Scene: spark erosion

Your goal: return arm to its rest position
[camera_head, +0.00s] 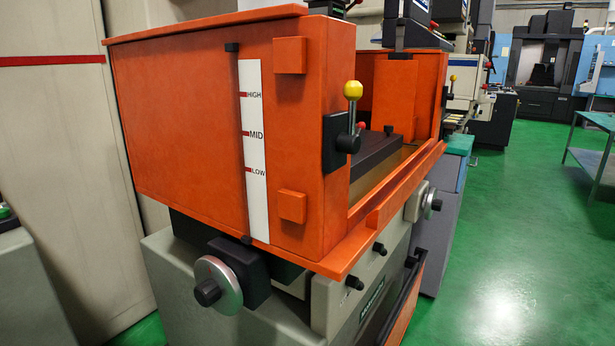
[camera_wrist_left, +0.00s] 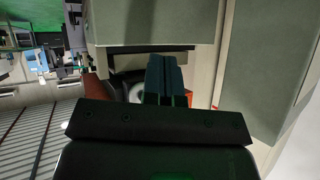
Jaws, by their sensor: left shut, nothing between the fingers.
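No arm or gripper of mine shows in the head view. In the left wrist view my left gripper (camera_wrist_left: 165,72) is in front of the camera, its two dark fingers together and nothing visible between them. Behind the fingers are pale grey-green panels (camera_wrist_left: 155,22) and small orange parts (camera_wrist_left: 96,87); I cannot tell how far they are from the fingertips. The orange machine tank (camera_head: 200,120) fills the middle of the head view. It has a white level strip (camera_head: 254,150) marked HIGH, MID and LOW, and a yellow-knobbed lever (camera_head: 353,92) on its front corner.
A round handwheel (camera_head: 218,285) sticks out below the tank, and another (camera_head: 430,202) sits farther right. A beige cabinet (camera_head: 65,150) stands at the left. A green-topped table (camera_head: 600,125) is at the far right. The green floor (camera_head: 510,230) right of the machine is clear.

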